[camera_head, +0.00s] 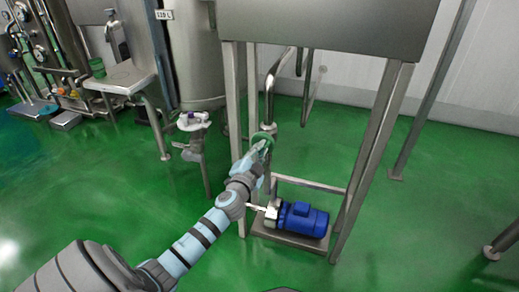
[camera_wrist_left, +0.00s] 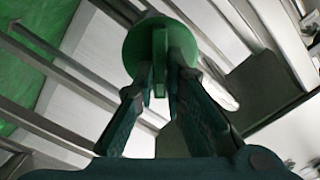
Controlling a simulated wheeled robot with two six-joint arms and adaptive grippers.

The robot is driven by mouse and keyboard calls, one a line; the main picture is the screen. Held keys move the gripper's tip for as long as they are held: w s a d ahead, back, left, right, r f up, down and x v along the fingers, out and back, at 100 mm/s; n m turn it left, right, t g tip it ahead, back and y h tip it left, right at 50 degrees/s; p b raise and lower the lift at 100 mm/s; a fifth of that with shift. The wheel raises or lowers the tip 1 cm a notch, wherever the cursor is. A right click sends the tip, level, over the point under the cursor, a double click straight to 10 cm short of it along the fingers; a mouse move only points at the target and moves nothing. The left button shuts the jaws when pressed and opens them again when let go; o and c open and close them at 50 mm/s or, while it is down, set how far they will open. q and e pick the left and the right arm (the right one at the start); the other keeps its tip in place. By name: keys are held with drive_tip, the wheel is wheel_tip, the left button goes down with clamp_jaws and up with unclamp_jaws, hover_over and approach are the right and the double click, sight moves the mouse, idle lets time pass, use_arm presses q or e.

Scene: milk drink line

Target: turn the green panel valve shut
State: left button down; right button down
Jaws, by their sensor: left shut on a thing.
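The green panel valve (camera_head: 261,137) is a round green knob on a steel pipe below the raised steel tank, near the middle of the head view. My left gripper (camera_head: 262,148) reaches up to it from the lower left. In the left wrist view the valve (camera_wrist_left: 160,38) is a green disc with a raised bar across it. The two fingers of the left gripper (camera_wrist_left: 160,85) are shut on that bar, one on each side. The gripper partly hides the valve in the head view. My right gripper is in neither view.
A steel frame with legs (camera_head: 365,150) stands around the pipe. A blue pump motor (camera_head: 303,219) sits on a low base below my left wrist. A large steel tank (camera_head: 190,60) is at the left. Green floor (camera_head: 430,220) is open at the right.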

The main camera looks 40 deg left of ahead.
use_arm(q)
drive_tip(key=m, duration=0.2)
drive_tip(key=m+p, duration=0.1)
drive_tip(key=m, duration=0.5)
drive_tip(key=shift+d+f, duration=0.1)
drive_tip(key=shift+f, duration=0.2)
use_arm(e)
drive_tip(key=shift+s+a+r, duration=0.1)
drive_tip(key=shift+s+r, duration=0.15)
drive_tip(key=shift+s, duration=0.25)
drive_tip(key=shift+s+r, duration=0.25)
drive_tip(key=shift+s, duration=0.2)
use_arm(q)
drive_tip(key=c, duration=1.8)
unclamp_jaws()
drive_tip(key=shift+o, duration=0.7)
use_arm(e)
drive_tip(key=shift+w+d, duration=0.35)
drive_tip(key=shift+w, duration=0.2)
